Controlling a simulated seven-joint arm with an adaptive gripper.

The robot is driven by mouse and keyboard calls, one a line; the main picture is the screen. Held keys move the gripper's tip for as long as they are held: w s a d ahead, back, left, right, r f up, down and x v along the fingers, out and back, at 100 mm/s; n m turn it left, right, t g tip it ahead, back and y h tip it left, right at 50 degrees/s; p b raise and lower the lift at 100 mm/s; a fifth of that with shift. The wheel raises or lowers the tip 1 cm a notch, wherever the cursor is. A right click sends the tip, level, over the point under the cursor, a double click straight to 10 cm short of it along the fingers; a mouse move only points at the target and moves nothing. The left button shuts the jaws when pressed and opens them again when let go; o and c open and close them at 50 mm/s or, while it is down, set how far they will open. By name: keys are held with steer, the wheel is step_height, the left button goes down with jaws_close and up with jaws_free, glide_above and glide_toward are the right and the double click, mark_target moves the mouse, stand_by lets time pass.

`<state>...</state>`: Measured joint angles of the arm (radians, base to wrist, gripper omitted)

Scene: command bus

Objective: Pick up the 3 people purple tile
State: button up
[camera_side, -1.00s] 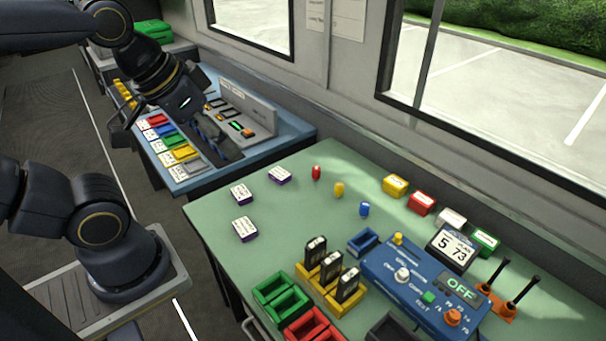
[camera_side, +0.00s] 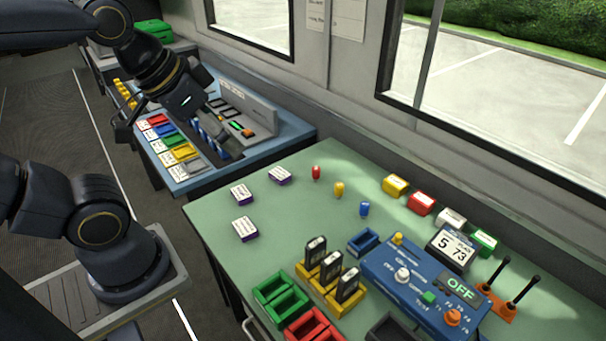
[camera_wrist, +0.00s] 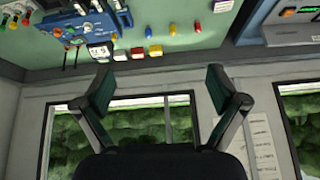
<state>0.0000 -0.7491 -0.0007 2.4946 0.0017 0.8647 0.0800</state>
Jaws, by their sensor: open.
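Three purple-edged tiles with white printed tops lie on the green table (camera_side: 300,220): a back tile (camera_side: 279,176), a left tile (camera_side: 241,194) and a front tile (camera_side: 245,229). Their print is too small to read, so I cannot tell which is the 3 people tile. My gripper (camera_side: 176,143) is over the blue console at the upper left, away from the tiles. In the wrist view my gripper (camera_wrist: 160,90) has its fingers spread wide with nothing between them.
Red (camera_side: 316,172), yellow (camera_side: 339,189) and blue (camera_side: 364,209) pegs stand right of the tiles. A blue control box (camera_side: 420,285), black radios in a yellow rack (camera_side: 330,297) and green bins (camera_side: 281,298) fill the front right. The table around the tiles is clear.

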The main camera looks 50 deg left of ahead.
steer(key=w+a+f+m+g, duration=0.1)
steer(key=w+a+f, duration=0.25)
steer(key=w, duration=0.25)
steer(key=n+g, duration=0.1)
steer(key=g, duration=0.4)
glide_above(244, 226)
step_height(244, 226, down, 25)
steer(key=shift+r, duration=0.1)
step_height(244, 226, down, 6)
steer(key=shift+r, duration=0.1)
steer(key=c, duration=1.2)
steer(key=shift+c, duration=0.2)
steer(key=shift+r, duration=0.1)
